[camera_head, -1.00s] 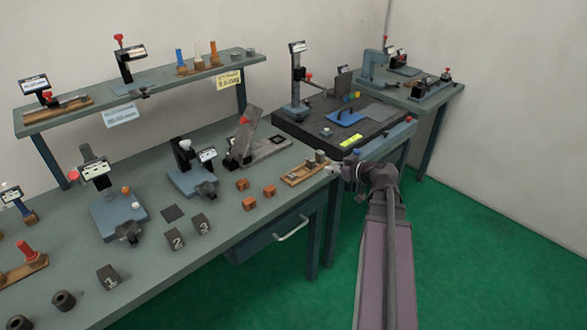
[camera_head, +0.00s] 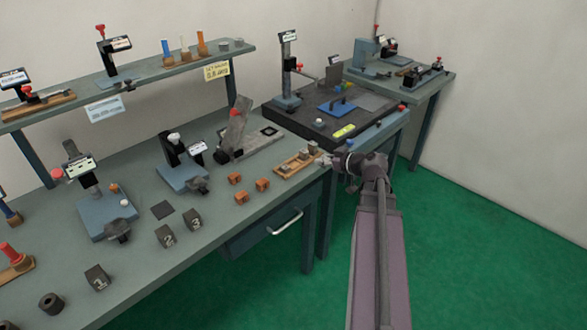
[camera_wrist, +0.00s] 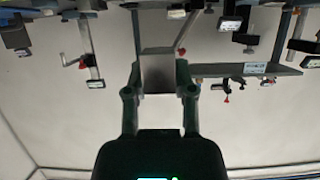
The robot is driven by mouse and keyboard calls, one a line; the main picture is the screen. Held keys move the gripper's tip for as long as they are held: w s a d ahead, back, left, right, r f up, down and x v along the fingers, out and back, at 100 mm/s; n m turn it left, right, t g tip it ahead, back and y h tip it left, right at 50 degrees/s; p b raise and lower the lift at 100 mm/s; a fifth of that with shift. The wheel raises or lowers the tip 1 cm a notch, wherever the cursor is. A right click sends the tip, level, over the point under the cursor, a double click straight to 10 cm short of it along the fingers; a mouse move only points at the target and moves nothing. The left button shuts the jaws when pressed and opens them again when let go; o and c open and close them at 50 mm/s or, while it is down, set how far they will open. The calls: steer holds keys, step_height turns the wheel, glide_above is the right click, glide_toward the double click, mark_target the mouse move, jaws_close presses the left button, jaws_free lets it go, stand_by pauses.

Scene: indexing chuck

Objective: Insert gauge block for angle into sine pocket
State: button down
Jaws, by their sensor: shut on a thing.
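My gripper (camera_wrist: 158,85) is shut on a grey rectangular gauge block (camera_wrist: 157,68), which stands up between the two fingers in the wrist view. In the head view my gripper (camera_head: 328,161) is small, beside the right end of a wooden block tray (camera_head: 284,175); the held block is hard to make out there. The tray bears several small grey blocks. Left of and behind it, the sine fixture (camera_head: 253,143) has a grey base and a tilted grey plate (camera_head: 235,124). A dark square opening (camera_head: 269,131) shows on the base, perhaps the sine pocket; its inside is hidden.
Several orange-brown cubes (camera_head: 262,185) lie left of the tray. Dark numbered blocks (camera_head: 97,278) stand nearer the front edge. A black surface plate (camera_head: 345,125) with a blue item is behind my gripper. A shelf (camera_head: 150,80) runs above the bench's back.

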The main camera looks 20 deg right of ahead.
steer(key=f+b, duration=0.2)
steer(key=f, duration=0.1)
steer(key=f+b, duration=0.2)
steer(key=shift+a, duration=0.35)
steer(key=shift+w, duration=0.1)
steer(key=b, duration=0.1)
glide_above(294, 164)
steer(key=s, duration=0.3)
steer(key=shift+w+d+f, duration=0.1)
steer(key=shift+w+f, duration=0.05)
steer(key=shift+f, duration=0.4)
steer(key=shift+w, duration=0.55)
steer(key=shift+w+a+f+b, duration=0.2)
steer(key=shift+w+f+b, duration=0.6)
steer(key=shift+f+b, duration=0.9)
steer(key=shift+b, duration=0.1)
steer(key=shift+s, duration=0.15)
